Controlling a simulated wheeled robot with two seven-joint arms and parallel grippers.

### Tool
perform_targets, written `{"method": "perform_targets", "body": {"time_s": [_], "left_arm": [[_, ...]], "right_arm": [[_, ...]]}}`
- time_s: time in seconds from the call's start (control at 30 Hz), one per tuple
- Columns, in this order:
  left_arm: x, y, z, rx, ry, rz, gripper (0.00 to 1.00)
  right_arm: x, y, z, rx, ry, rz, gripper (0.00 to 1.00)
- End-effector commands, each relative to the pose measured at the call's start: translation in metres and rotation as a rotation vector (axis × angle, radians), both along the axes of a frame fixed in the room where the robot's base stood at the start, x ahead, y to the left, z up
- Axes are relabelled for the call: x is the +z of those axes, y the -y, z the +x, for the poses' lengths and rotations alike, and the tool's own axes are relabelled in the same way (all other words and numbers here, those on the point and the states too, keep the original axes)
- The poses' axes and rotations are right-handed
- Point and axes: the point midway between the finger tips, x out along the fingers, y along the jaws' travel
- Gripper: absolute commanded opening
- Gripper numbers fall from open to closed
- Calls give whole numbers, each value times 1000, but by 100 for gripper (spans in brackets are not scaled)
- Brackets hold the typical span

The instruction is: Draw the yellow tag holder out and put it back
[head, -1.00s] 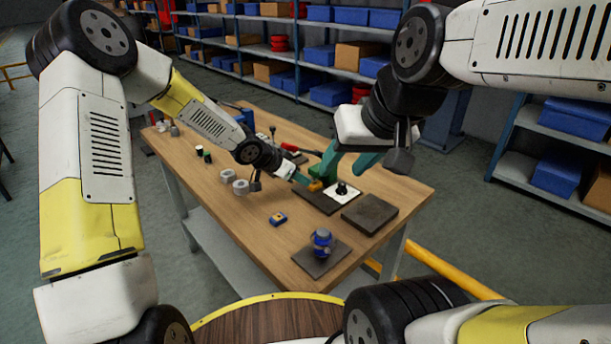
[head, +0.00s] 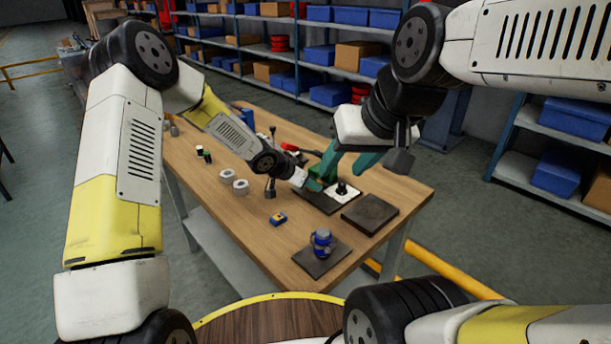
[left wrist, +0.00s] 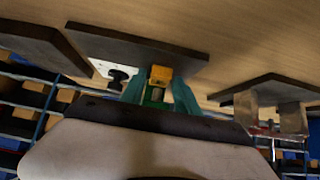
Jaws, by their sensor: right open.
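The yellow tag holder (left wrist: 160,75) shows in the left wrist view between the two teal fingers of my left gripper (left wrist: 158,90), with a green part just below it. The fingers look apart, with a narrow gap beside the yellow piece. In the head view my left gripper (head: 313,186) is low over the dark plate on the table; its fingers largely hide the holder there. My right gripper (head: 350,166) is open and empty, its teal fingers spread above the back of the table near a green part.
On the wooden table (head: 245,205) stand a white plate with a black knob (head: 342,189), a dark block (head: 370,214), a blue item (head: 322,240) on a dark mat, a small blue-yellow item (head: 278,219) and grey cylinders (head: 240,186). Shelves (head: 490,170) stand behind. The front left tabletop is fairly clear.

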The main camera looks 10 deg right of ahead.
Motion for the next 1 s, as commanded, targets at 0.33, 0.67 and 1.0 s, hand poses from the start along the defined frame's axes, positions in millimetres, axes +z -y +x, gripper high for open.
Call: {"method": "perform_targets", "body": {"time_s": [0.33, 0.67, 1.0], "left_arm": [[1, 0, 0, 0, 0, 0, 0], [3, -3, -2, 1, 0, 1, 0], [3, -17, -11, 0, -1, 1, 0]], "right_arm": [[0, 0, 0, 0, 0, 0, 47], [0, 0, 0, 0, 0, 0, 47], [0, 0, 0, 0, 0, 0, 47]]}}
